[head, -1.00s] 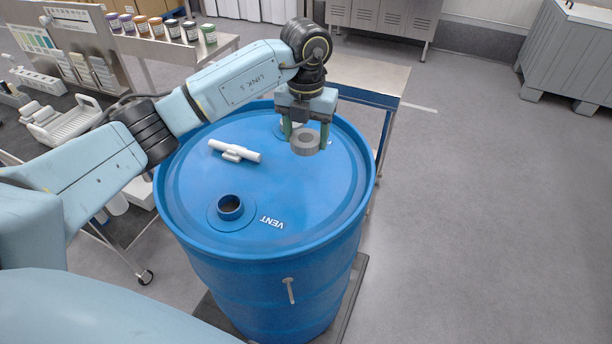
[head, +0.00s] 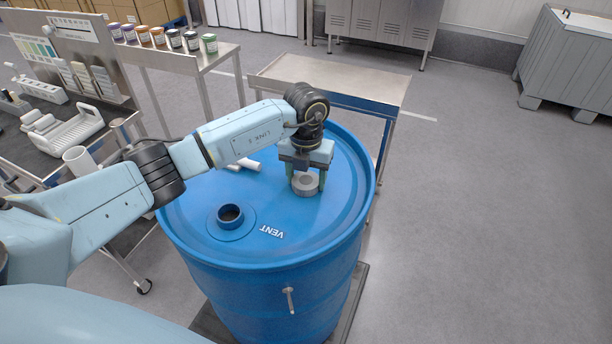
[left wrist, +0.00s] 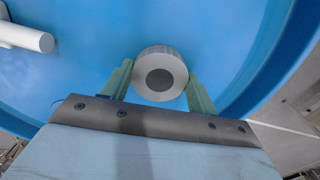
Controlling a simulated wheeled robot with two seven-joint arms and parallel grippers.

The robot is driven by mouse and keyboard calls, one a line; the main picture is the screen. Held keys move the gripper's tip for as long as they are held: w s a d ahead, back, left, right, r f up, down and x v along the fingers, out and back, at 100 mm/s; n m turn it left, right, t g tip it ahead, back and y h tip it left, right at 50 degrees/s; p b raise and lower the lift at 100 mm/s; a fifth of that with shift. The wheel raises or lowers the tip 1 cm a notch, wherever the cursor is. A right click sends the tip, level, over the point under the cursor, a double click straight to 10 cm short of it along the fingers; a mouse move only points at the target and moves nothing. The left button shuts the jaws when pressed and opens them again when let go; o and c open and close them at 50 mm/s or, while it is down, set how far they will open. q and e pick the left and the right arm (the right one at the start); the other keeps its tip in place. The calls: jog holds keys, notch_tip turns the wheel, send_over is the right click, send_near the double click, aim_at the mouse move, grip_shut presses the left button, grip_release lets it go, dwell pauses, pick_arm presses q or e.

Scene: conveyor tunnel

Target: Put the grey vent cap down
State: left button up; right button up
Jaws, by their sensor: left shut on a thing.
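The grey vent cap (head: 305,184) is a short round cap with a darker centre. It is between the fingers of my left gripper (head: 306,184), low over the right part of the blue drum's lid (head: 335,205); I cannot tell if it touches the lid. In the left wrist view the cap (left wrist: 160,74) sits between the two green fingers of the gripper (left wrist: 158,80), which is shut on it. The open vent hole (head: 230,214) is at the left front of the lid, near the VENT lettering. My right gripper is not in view.
A white pipe-like tool (head: 247,165) lies on the lid, partly behind my left arm. A steel table (head: 335,80) stands behind the drum. A bench (head: 85,140) with racks and a white tray is at left.

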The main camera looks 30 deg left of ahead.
aim_at(306, 180)
pick_arm(q)
jog(key=shift+f, duration=0.15)
jog(key=o, duration=1.2)
jog(key=shift+c, duration=0.2)
jog(key=shift+r, duration=0.35)
notch_tip(306, 180, up, 12)
jog(key=shift+f, duration=0.15)
jog(key=shift+f, duration=0.1)
